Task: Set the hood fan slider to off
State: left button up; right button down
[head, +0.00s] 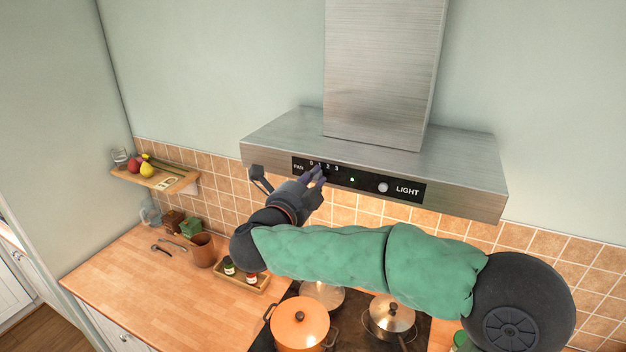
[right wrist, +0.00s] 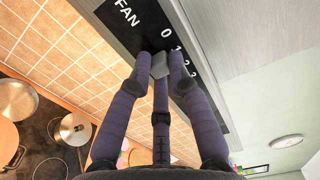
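The fan slider is on the black control strip (head: 405,188) of the steel range hood, at its FAN end, beside the numerals 0 to 3. In the right wrist view a small grey block, which looks like the slider knob (right wrist: 160,66), sits between the purple fingertips. My right gripper (head: 318,174) is at the strip, its fingers drawn together around this knob, just below the numerals. The fingers hide the slot, so I cannot tell exactly which number the knob stands at. My left gripper is not in view.
A green light and a round LIGHT button (head: 383,187) sit right of the fan marks. Below are an orange pot (head: 300,322) and lidded pans on the hob. A wooden shelf (head: 155,178) with fruit is at the left. The counter (head: 150,290) has free room.

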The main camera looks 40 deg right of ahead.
jog(key=shift+w+a+b, duration=0.2)
jog(key=shift+w+a, duration=0.05)
jog(key=shift+w, duration=0.25)
jog(key=shift+w+a+b, duration=0.15)
jog(key=shift+w+a, duration=0.1)
jog(key=shift+w, duration=0.25)
jog(key=c, duration=1.6)
grip_release()
jog(key=o, duration=0.4)
jog(key=shift+o, duration=0.2)
jog(key=shift+w+a, duration=0.1)
jog(key=shift+w, duration=0.1)
jog(key=shift+s, duration=0.1)
